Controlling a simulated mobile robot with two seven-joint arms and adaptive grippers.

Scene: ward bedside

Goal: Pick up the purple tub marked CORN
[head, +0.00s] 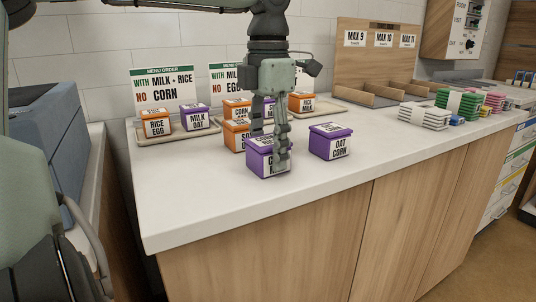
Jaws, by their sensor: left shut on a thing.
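My left gripper (282,160) points down at the counter and is shut on a purple tub (257,160) with a white label. The fingers cover much of this tub's label; a C shows, but the full words cannot be read. The tub looks upright, at or very near the counter top. A second purple tub, marked OAT CORN (331,143), stands just to the right, apart from the gripper. Another purple tub, marked MILK OAT (195,117), sits on the left tray. My right gripper is not in view.
Orange tubs stand behind the gripper (236,134), on the left tray (157,123) and at the back (301,102). Menu order cards (163,88) stand along the wall. A wooden rack (362,95) and stacked packs (424,117) are at the right. The counter front (210,205) is clear.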

